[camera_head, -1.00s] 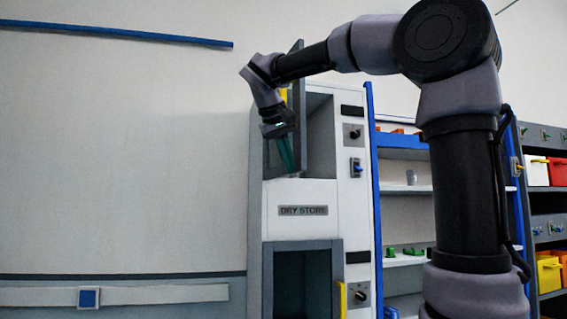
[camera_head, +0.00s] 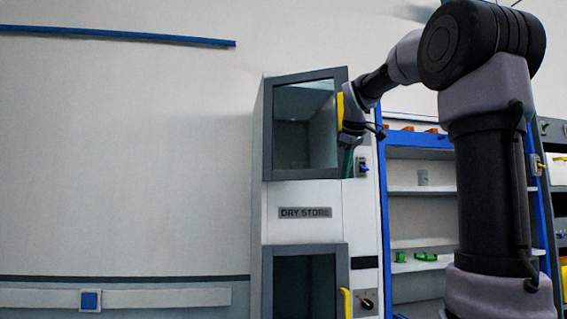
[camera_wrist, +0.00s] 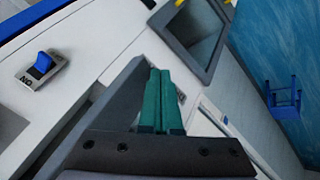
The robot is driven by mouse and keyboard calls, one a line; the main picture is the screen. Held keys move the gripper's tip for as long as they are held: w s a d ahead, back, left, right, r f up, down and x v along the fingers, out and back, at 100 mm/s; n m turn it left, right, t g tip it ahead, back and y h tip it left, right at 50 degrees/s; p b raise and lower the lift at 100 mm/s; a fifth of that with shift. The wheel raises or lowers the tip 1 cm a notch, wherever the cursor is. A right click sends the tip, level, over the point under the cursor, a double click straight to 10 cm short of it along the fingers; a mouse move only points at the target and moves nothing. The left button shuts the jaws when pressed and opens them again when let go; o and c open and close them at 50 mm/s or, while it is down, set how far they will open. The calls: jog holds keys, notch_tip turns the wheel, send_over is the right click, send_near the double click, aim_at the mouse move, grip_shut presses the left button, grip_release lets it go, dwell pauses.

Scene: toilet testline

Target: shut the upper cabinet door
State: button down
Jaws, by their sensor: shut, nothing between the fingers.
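The upper cabinet door (camera_head: 305,174) is a grey frame with a glass pane, and it now spans the front of the upper compartment. Its slanted top edge suggests that its right side still stands a little out from the cabinet (camera_head: 298,226). A yellow handle (camera_head: 340,108) is on its right edge. My gripper (camera_head: 348,163) is at that right edge, beside the handle, with its green fingers pointing down. In the wrist view the fingers (camera_wrist: 160,72) are shut together and empty, close against a grey panel (camera_wrist: 122,97), probably this door. Whether they touch it is unclear.
The lower door (camera_head: 341,270) has a yellow handle (camera_head: 346,303). A blue switch (camera_head: 362,167) is on the panel right of my gripper; it also shows in the wrist view (camera_wrist: 42,65). Blue-framed shelves (camera_head: 420,140) stand to the right.

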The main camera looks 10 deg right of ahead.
jog(key=w+d+n+y, duration=0.1)
jog(key=w+d+n, duration=0.1)
jog(key=w, duration=0.5)
jog(key=w+d+n+y, duration=0.2)
jog(key=w+d, duration=0.1)
jog(key=w, duration=0.4)
jog(key=shift+w+d+r+n, duration=0.15)
jog(key=shift+w+d+n, duration=0.05)
jog(key=shift+d+n, duration=0.2)
jog(key=shift+a+r, duration=0.1)
jog(key=shift+a, duration=0.05)
